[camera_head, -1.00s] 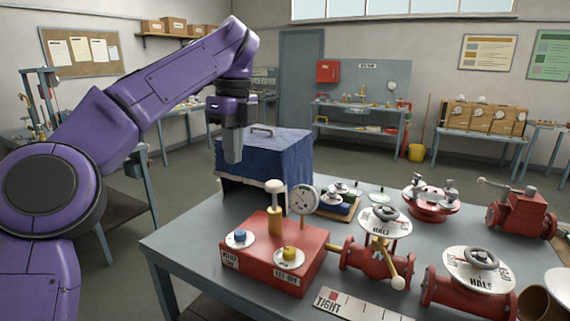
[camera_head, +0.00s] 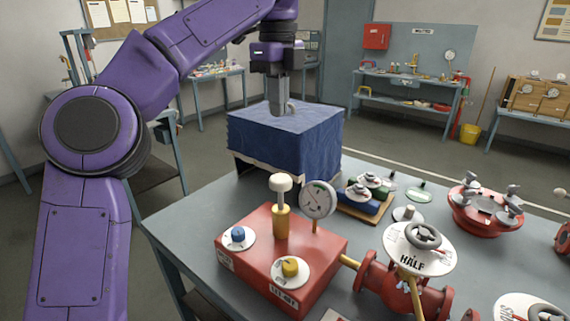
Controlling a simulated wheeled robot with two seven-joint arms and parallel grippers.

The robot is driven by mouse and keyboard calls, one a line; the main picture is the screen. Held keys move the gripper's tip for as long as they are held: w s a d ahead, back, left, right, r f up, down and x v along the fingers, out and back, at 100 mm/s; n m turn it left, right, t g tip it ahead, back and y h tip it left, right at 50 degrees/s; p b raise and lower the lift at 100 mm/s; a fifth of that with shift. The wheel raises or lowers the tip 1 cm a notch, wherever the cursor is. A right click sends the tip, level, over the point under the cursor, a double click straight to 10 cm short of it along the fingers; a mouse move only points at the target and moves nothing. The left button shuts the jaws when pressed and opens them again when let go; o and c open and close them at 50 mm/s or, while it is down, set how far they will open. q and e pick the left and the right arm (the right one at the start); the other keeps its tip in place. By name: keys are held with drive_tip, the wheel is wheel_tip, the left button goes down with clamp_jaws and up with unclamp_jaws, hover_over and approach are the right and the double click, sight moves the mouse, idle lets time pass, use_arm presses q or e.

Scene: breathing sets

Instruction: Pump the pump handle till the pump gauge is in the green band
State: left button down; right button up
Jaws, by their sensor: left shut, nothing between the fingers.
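The pump is a red box (camera_head: 262,262) on the table. Its pump handle (camera_head: 281,183) is a white knob on a grey rod rising from a yellow cylinder, and it stands raised. The pump gauge (camera_head: 317,200) is a round white dial on a post behind the box's right side; its needle and bands are too small to read surely. My left gripper (camera_head: 278,110) is shut and empty, pointing down over the top of a blue-covered box (camera_head: 300,140), behind and above the pump handle. My right gripper is out of view.
The pump top also has a blue knob (camera_head: 238,234) and a yellow knob (camera_head: 290,267). A red valve with a wheel (camera_head: 424,236) stands close at the right. A red flanged part (camera_head: 487,208) is farther right. Bare table (camera_head: 190,213) lies left of the pump.

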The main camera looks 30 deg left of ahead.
use_arm(q)
drive_tip(key=s+f+b, duration=0.1)
drive_tip(key=f, duration=0.1)
drive_tip(key=b, duration=0.3)
approach(281, 178)
drive_tip(key=shift+w+d+f, duration=0.1)
drive_tip(key=shift+w+f, duration=0.1)
drive_tip(key=shift+w, duration=0.3)
drive_tip(key=f, duration=0.4)
drive_tip(key=s+f, duration=0.1)
drive_tip(key=f, duration=0.1)
drive_tip(key=shift+b, duration=0.35)
drive_tip(key=shift+w+f, duration=0.15)
drive_tip(key=shift+f, duration=0.15)
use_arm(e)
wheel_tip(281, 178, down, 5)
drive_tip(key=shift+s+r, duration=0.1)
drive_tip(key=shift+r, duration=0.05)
use_arm(q)
drive_tip(key=shift+s+r, duration=0.1)
drive_tip(key=shift+s, duration=0.15)
